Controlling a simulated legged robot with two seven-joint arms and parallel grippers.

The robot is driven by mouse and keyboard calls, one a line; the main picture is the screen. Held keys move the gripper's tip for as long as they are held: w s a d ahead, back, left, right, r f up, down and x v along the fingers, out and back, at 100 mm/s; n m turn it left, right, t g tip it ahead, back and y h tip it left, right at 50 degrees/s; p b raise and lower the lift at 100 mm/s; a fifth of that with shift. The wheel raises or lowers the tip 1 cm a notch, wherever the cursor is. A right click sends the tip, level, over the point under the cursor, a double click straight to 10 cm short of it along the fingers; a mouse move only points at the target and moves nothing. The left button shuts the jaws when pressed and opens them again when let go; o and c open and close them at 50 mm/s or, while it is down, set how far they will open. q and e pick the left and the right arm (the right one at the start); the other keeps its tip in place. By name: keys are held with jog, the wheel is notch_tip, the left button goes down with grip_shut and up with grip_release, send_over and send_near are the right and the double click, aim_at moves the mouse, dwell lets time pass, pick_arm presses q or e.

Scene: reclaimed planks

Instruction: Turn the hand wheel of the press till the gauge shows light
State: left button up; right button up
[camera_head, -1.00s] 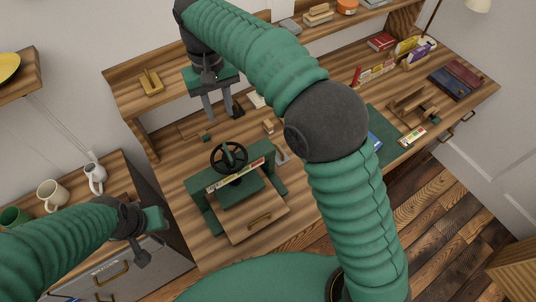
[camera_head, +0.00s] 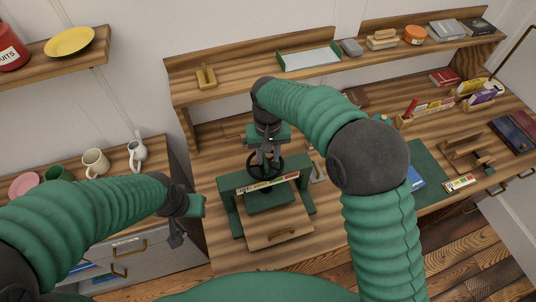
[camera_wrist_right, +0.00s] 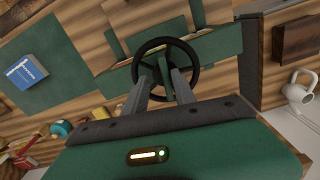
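The green press (camera_head: 267,200) stands on the wooden desk with its black hand wheel (camera_head: 252,174) on top. A coloured gauge strip (camera_head: 268,182) runs along its front; its reading is too small to tell. My right gripper (camera_head: 266,156) points down over the wheel. In the right wrist view the fingers (camera_wrist_right: 161,78) are apart, on either side of the green bar across the wheel (camera_wrist_right: 194,56), with gaps showing; contact is not clear. My left gripper (camera_head: 187,222) hangs at the left, away from the press; its fingers are unclear.
A wooden drawer or board (camera_head: 277,228) lies at the press's front. A green mat (camera_head: 428,170) with a blue book (camera_head: 414,179) and a wooden stand (camera_head: 467,151) are to the right. Mugs (camera_head: 96,162) stand on the left cabinet. A shelf (camera_head: 232,87) runs behind the press.

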jog(key=shift+f, duration=0.25)
jog(key=shift+a, duration=0.75)
jog(key=shift+c, duration=0.5)
jog(key=shift+a, duration=0.15)
jog(key=shift+c, duration=2.6)
jog(key=shift+d, duration=0.55)
grip_shut()
jog(key=shift+a, duration=0.25)
jog(key=shift+d+r+m+p, duration=0.15)
jog(key=shift+m+p, duration=0.45)
jog(key=shift+m, duration=0.4)
jog(key=shift+m+p, duration=0.55)
jog(key=shift+m, duration=0.65)
pick_arm(q)
jog(key=shift+a+r+p, duration=0.25)
jog(key=shift+r+p, duration=0.05)
jog(key=shift+r, duration=0.6)
jog(key=shift+a+r+p, duration=0.2)
jog(key=shift+r+p, duration=0.1)
jog(key=shift+r, duration=0.55)
pick_arm(e)
jog(key=shift+m, duration=1.6)
